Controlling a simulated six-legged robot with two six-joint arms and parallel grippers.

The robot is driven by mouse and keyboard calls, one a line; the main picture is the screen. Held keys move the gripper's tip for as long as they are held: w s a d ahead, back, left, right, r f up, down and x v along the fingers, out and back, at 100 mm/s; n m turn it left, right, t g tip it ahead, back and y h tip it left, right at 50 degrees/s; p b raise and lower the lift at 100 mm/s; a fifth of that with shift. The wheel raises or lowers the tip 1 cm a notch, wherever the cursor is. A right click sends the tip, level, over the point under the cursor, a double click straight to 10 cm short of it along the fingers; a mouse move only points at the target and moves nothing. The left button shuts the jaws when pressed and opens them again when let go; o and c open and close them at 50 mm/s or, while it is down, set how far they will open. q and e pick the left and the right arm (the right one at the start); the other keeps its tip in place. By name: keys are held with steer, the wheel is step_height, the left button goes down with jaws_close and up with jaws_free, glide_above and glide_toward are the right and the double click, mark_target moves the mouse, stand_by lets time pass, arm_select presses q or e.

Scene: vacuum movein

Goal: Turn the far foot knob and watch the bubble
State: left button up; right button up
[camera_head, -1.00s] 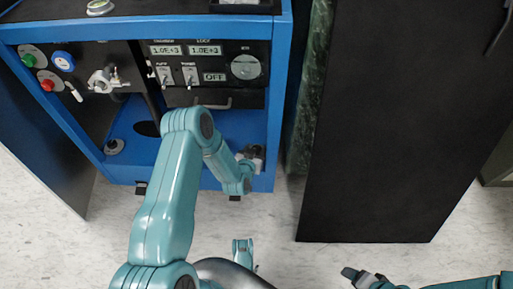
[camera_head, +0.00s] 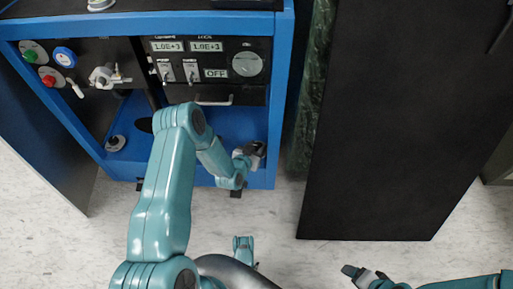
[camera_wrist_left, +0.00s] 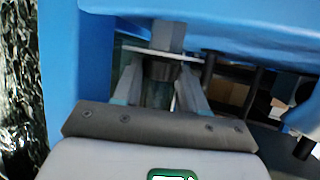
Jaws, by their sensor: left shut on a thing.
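My left gripper (camera_head: 256,151) reaches into the lower right corner of the blue cabinet frame (camera_head: 283,100). In the left wrist view its two fingers (camera_wrist_left: 159,92) are shut on a grey foot knob (camera_wrist_left: 160,68) below a thin plate. The fingers hide part of the knob. Another foot knob (camera_head: 115,143) shows at the cabinet's lower left. A round bubble level (camera_head: 101,4) sits on the cabinet top, cut off by the upper edge, so its bubble cannot be read. My right gripper (camera_head: 362,274) is low at the right, away from the cabinet, and its jaw opening is unclear.
The cabinet front holds a control panel (camera_head: 210,72) with displays and switches, a valve (camera_head: 103,76), and green and red buttons. A large dark panel (camera_head: 400,120) stands to the right. Pale floor (camera_head: 100,235) is clear in front.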

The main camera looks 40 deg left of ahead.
arm_select(q)
steer(key=shift+w+a+r+m+g+h, duration=0.1)
steer(key=shift+a+m+g+h, duration=0.1)
steer(key=shift+m+h, duration=1.55)
steer(key=shift+w+a+m+g+h, duration=0.1)
steer(key=shift+a+m+h, duration=0.1)
steer(key=shift+m+h, duration=1.5)
steer(key=shift+h, duration=0.35)
steer(key=o, duration=0.8)
steer(key=shift+s, duration=0.1)
steer(key=shift+s, duration=0.15)
